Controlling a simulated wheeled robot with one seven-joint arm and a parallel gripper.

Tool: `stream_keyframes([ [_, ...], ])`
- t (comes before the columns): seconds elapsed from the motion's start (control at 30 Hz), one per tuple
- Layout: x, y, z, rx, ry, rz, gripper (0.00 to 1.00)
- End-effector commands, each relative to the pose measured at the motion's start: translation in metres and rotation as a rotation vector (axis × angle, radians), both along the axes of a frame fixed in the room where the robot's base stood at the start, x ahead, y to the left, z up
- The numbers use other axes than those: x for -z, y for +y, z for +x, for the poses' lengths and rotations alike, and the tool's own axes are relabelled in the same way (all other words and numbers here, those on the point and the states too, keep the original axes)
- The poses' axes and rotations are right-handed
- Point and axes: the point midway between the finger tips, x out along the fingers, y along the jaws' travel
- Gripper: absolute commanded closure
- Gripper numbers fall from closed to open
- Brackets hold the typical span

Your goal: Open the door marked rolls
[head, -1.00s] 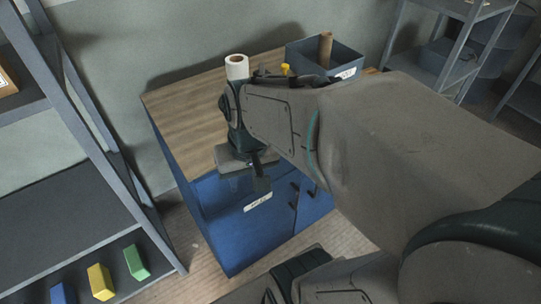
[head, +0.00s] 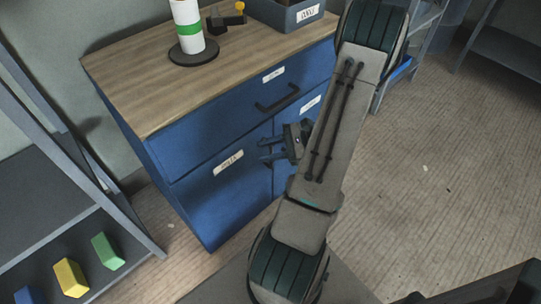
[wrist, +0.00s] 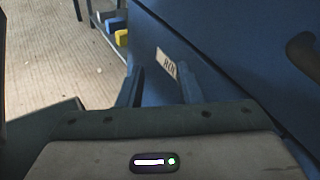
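The door marked rolls (head: 215,198) is the left lower door of a blue cabinet, and it looks closed. Its white label (head: 228,163) also shows in the wrist view (wrist: 167,63), beyond my fingers. My gripper (head: 263,149) is in front of the cabinet near this door's upper right edge, fingers pointing left along the face. In the wrist view the two fingers (wrist: 160,90) stand apart. I see nothing clearly held between them.
A drawer with a dark handle (head: 278,98) is above the doors. A second labelled door (head: 310,108) is partly behind my arm. On the worktop (head: 135,90) are a roll on a stand (head: 187,28) and a grey bin (head: 290,12).

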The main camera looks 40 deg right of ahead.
Motion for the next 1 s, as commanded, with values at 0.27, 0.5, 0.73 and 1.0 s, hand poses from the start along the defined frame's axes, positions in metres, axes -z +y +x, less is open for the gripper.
stream_keyframes([
  [0.27,0.099,-0.079,-0.032,0.486,-0.047,0.287,0.68],
  [0.5,0.136,-0.108,-0.053,0.688,-0.08,0.387,0.68],
  [0.73,0.139,-0.105,-0.037,0.707,-0.086,0.398,0.68],
  [1.0,0.139,-0.089,0.017,0.705,-0.085,0.397,0.68],
])
